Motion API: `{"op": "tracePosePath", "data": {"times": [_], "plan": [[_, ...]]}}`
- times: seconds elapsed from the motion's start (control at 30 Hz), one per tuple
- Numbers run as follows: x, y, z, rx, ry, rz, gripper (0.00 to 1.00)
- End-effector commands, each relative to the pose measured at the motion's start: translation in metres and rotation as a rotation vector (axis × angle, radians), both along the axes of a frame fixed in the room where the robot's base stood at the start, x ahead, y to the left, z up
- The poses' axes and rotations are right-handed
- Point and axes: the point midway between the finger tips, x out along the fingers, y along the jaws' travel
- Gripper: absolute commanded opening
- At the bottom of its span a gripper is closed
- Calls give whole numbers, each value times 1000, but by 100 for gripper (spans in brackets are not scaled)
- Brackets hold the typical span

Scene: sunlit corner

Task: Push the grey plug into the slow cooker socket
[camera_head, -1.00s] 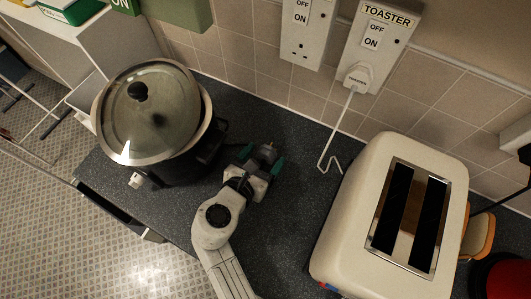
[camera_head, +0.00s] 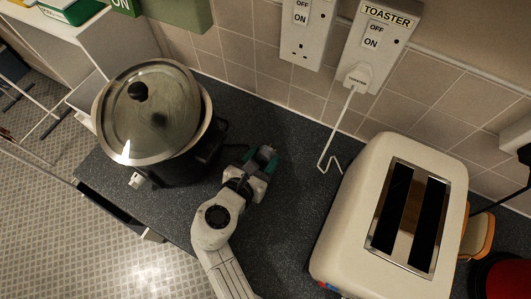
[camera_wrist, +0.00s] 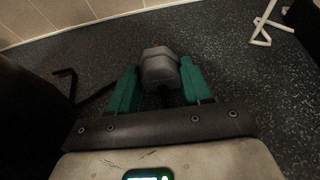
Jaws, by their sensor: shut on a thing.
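The grey plug (camera_wrist: 160,70) sits between the two green fingers of my gripper (camera_wrist: 160,86) in the wrist view, and the fingers are shut on it. In the head view my gripper (camera_head: 262,160) is low over the dark worktop, just right of the slow cooker (camera_head: 152,125); the plug is too small to make out clearly there. A white socket (camera_head: 308,35) with an OFF/ON switch is on the tiled wall, and its holes are empty. Its name label is out of the picture. The plug is apart from it.
A white toaster (camera_head: 395,215) stands at the right. Its white plug (camera_head: 357,77) is in the TOASTER socket (camera_head: 375,40), with its cord hanging to the worktop (camera_head: 285,215). A green box (camera_head: 185,12) is on the wall. Worktop between cooker and toaster is mostly clear.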

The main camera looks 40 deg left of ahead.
Motion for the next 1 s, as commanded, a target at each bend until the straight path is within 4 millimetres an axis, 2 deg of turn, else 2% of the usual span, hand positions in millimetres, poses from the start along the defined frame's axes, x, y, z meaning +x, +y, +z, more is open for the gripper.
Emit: {"op": "tracePosePath", "data": {"times": [1.0], "plan": [[-36, -8, 1, 1, -1, 1, 0]]}}
